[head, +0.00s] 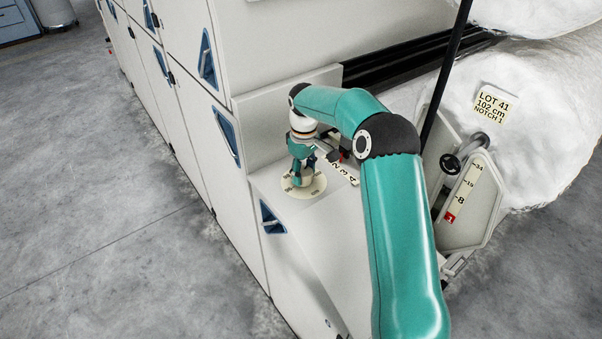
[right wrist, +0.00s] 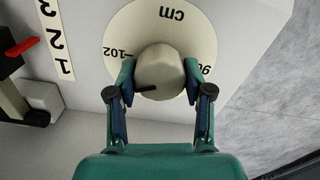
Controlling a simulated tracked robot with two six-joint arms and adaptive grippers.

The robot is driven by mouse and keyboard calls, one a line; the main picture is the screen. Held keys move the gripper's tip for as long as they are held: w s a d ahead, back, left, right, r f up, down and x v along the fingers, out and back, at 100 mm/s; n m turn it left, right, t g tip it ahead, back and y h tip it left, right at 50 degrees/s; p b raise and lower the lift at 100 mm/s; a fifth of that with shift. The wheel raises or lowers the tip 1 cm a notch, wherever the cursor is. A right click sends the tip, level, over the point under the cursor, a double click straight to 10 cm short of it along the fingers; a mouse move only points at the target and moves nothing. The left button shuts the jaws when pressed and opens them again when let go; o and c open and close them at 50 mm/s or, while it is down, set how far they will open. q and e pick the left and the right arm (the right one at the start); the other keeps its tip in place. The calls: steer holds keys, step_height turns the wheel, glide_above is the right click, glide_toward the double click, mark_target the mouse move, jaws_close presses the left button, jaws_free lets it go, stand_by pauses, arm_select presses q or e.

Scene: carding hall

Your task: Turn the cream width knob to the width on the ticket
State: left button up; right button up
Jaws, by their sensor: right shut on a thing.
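The cream width knob (right wrist: 160,72) sits in the middle of a pale round dial (right wrist: 128,28) on the machine's ledge. My right gripper (right wrist: 159,76) is shut on it, one finger on each side. A black pointer line on the knob points left and slightly down in the right wrist view, apart from the 102 mark. "cm" and a partly covered number also show on the dial. In the head view the dial (head: 303,190) lies under my right gripper (head: 301,168), which mostly hides the knob. The ticket (head: 492,103) reads "LOT 41, 102 cm, NOTCH 1". My left gripper is out of view.
A red-tipped lever (right wrist: 22,47) stands beside a number strip (right wrist: 54,42) close to the dial. A handwheel and a scale plate (head: 464,195) with a red marker are at the right, below a white fibre roll (head: 555,110). Open floor (head: 100,210) lies left.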

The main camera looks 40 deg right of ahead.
mark_target(304, 170)
steer(key=m, duration=0.5)
steer(key=shift+d+r, duration=0.1)
steer(key=shift+r, duration=0.05)
stand_by(0.5)
steer(key=o, duration=1.2)
steer(key=shift+c, duration=0.2)
step_height(304, 170, up, 12)
steer(key=shift+f, duration=0.2)
